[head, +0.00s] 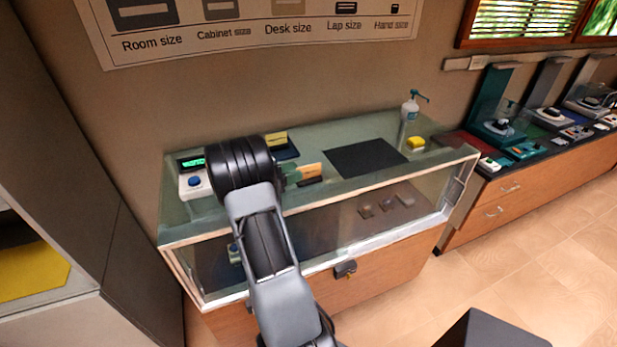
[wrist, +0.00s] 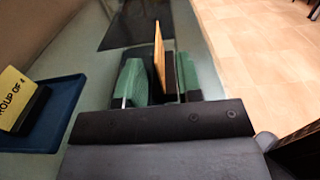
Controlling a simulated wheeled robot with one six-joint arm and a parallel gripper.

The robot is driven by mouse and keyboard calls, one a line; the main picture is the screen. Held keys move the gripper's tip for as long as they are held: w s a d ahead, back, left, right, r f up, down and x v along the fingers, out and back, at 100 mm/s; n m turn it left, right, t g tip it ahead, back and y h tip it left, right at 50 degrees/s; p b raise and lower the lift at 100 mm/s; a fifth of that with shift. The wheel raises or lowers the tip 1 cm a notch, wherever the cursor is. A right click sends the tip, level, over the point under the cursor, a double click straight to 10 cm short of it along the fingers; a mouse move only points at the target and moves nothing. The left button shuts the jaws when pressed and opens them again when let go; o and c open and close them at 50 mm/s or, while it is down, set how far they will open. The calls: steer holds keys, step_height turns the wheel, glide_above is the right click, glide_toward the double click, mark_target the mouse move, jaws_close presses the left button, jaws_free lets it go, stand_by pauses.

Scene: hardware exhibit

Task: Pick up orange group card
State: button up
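The orange group card (head: 308,170) stands upright in a dark base on the glass-topped counter (head: 235,218), partly hidden by my gripper in the head view. In the wrist view the orange card (wrist: 159,55) shows almost edge-on, with its dark base (wrist: 171,78) beside it. My gripper (wrist: 160,85) has its two green finger pads on either side of the card and base. The pads lie close to them, but I cannot tell whether they touch or grip. In the head view my gripper (head: 292,174) is low over the counter.
A blue tray (wrist: 63,115) holds a yellow card (wrist: 14,96) reading "GROUP OF 4". A device with a green display (head: 195,180), a dark mat (head: 366,158), a pump bottle (head: 410,110) and a yellow block (head: 416,143) stand on the counter.

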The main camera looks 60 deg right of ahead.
mark_target(305, 169)
steer(key=shift+p+x, duration=0.65)
steer(key=shift+x, duration=1.4)
steer(key=shift+w, duration=0.1)
steer(key=shift+c, duration=0.5)
jaws_close()
